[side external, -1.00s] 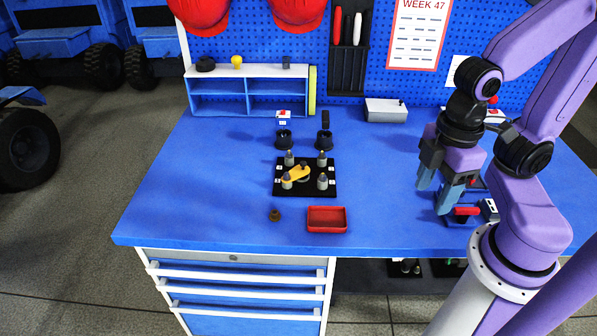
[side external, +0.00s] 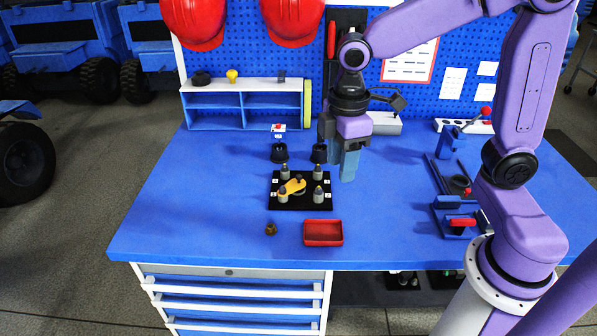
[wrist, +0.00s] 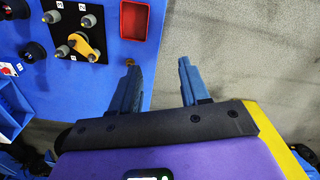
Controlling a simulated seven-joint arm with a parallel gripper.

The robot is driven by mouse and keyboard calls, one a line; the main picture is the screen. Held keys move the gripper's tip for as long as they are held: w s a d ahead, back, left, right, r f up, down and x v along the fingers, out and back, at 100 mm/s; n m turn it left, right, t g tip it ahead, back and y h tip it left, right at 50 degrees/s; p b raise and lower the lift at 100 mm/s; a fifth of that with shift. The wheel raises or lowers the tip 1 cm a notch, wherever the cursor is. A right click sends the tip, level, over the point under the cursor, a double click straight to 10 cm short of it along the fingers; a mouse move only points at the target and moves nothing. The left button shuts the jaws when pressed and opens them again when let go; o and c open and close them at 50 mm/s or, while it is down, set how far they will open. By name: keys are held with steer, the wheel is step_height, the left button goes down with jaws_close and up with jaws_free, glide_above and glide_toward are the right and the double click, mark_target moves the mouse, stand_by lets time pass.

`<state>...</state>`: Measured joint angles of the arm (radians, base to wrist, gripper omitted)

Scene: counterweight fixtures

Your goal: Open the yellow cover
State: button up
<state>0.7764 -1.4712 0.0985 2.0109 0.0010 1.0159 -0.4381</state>
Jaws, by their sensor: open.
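The yellow cover (side external: 293,187) is a flat, elongated piece on a black square plate (side external: 315,205), among several grey pegs. It lies diagonally, with one end at the front-left peg and the other near the plate's middle. It also shows in the upper left of the wrist view (wrist: 87,50). My gripper (side external: 335,168) is open and points down, to the right of and behind the plate in the side view. In the wrist view its fingers (wrist: 157,64) are apart with nothing between them. Its exact height above the table is hard to tell.
A red tray (side external: 323,233) and a small brown knob (side external: 271,229) are in front of the plate. Two black cups (side external: 279,152) are behind it. A fixture with a red handle (side external: 462,222) stands at right. The table between plate and fixture is clear.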

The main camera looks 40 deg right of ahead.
steer(key=w+d+f, duration=0.1)
steer(key=w+d, duration=0.2)
steer(key=w, duration=1)
glide_above(299, 176)
step_height(299, 176, down, 4)
steer(key=shift+n, duration=0.3)
step_height(299, 176, down, 16)
steer(key=shift+w+f, duration=0.1)
jaws_close()
